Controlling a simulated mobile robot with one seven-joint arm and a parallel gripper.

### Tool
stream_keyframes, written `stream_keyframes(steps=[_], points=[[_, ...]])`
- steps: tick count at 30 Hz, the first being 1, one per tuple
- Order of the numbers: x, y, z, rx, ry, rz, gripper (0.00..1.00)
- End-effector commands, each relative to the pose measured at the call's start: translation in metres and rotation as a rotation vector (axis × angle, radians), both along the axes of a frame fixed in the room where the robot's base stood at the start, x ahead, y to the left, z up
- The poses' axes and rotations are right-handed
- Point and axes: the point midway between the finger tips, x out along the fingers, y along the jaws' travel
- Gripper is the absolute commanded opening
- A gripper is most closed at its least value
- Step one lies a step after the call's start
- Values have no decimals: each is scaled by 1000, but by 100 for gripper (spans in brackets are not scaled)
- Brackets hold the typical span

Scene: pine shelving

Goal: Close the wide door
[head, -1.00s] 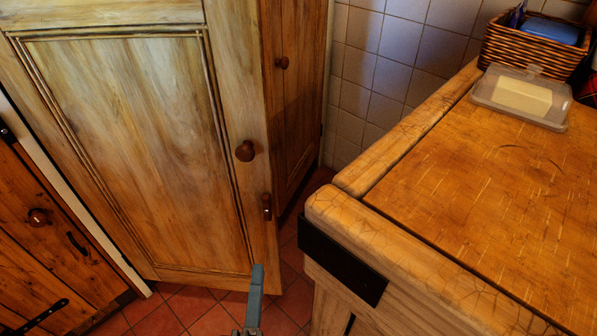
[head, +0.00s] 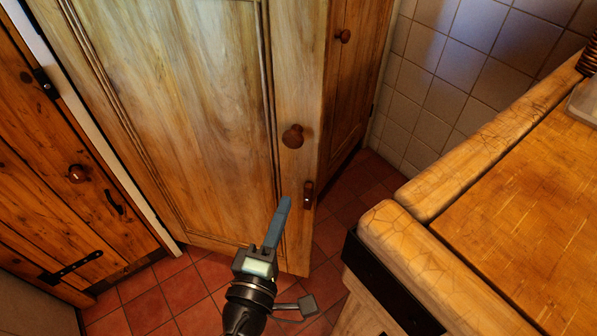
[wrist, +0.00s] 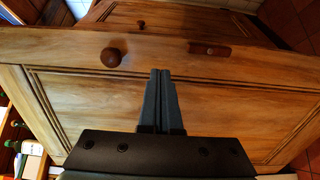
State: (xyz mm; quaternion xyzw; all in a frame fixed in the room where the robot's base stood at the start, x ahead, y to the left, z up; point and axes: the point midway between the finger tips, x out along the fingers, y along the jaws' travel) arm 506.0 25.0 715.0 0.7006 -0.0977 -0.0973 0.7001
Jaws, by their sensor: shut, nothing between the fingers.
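The wide door (head: 190,110) is a pale, streaked wooden panel door in the head view. It has a round brown knob (head: 293,136) and a small dark latch (head: 308,193) near its right edge. It fills much of the wrist view, with its knob (wrist: 112,57) left of the fingers and its latch (wrist: 210,49) to their right. My gripper (head: 284,203) is shut and empty, in front of the door's right side, just left of the latch. Its closed fingers (wrist: 160,73) point at the door panel in the wrist view. I cannot tell whether they touch it.
A narrower wooden door (head: 352,80) with a knob stands behind the wide door's right edge. A wooden worktop (head: 530,200) with a thick rim is close on the right. An orange-brown plank door (head: 60,150) is at left. Red floor tiles (head: 165,300) show below.

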Motion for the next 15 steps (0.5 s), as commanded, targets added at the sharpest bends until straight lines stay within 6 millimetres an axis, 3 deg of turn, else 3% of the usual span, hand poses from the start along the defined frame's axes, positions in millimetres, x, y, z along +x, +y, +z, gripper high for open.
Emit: stream_keyframes(steps=[6,15], points=[[44,-13,1,-1,-2,-2,0],[77,-22,0,0,-1,-1,0]])
